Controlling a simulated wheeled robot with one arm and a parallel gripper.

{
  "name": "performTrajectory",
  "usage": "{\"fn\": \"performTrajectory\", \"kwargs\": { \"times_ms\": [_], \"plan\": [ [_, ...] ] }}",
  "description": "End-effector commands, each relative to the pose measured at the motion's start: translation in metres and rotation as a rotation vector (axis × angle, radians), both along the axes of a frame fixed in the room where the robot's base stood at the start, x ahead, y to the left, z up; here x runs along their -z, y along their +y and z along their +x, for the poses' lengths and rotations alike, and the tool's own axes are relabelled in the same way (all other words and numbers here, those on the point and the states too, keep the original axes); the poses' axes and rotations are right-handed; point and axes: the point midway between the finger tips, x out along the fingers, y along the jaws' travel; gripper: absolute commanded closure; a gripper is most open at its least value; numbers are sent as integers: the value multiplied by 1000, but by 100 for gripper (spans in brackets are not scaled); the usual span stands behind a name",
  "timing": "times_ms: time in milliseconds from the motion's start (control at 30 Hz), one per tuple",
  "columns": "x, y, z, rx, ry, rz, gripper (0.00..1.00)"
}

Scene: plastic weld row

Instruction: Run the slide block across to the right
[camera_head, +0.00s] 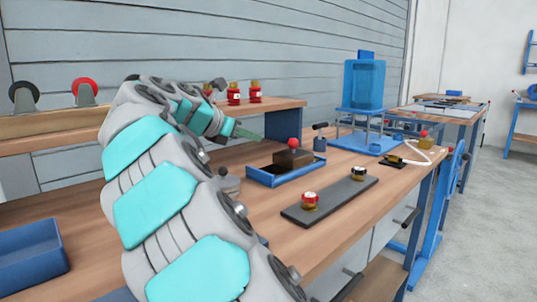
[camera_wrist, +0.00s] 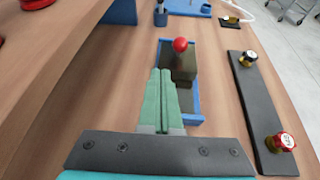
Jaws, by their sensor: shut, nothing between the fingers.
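The slide block (camera_head: 294,158) is a dark brown block with a red ball knob (camera_head: 294,143) on top. It sits towards the far right part of a blue-rimmed tray (camera_head: 290,179) on the wooden bench. In the wrist view the block (camera_wrist: 184,68) stands upright in the tray (camera_wrist: 196,105), just ahead and right of my fingertips. My gripper (camera_head: 260,138) has green fingers pressed together, with nothing between them. The fingers (camera_wrist: 160,72) point forward to the left of the block, and a gap shows between them and it in the head view. The fingers hide part of the tray.
A dark plate with a red knob (camera_head: 310,200) and a black-and-yellow knob (camera_head: 358,173) lies right of the tray. A dark blue cup (camera_head: 320,143) and a blue press-like stand (camera_head: 364,90) are behind.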

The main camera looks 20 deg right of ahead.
Motion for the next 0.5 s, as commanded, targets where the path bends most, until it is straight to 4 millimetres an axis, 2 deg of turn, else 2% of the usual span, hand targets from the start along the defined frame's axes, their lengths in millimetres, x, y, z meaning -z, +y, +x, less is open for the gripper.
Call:
{"fn": "performTrajectory", "kwargs": {
  "times_ms": [33, 100, 233, 367, 500],
  "plan": [
    [4, 12, -8, 12, 24, 24, 100],
    [10, 22, -18, 32, 54, 49, 100],
    [16, 31, -27, 51, 83, 71, 100],
    [22, 25, -27, 57, 89, 75, 100],
    [34, 7, -22, 60, 92, 75, 100]
  ]
}}
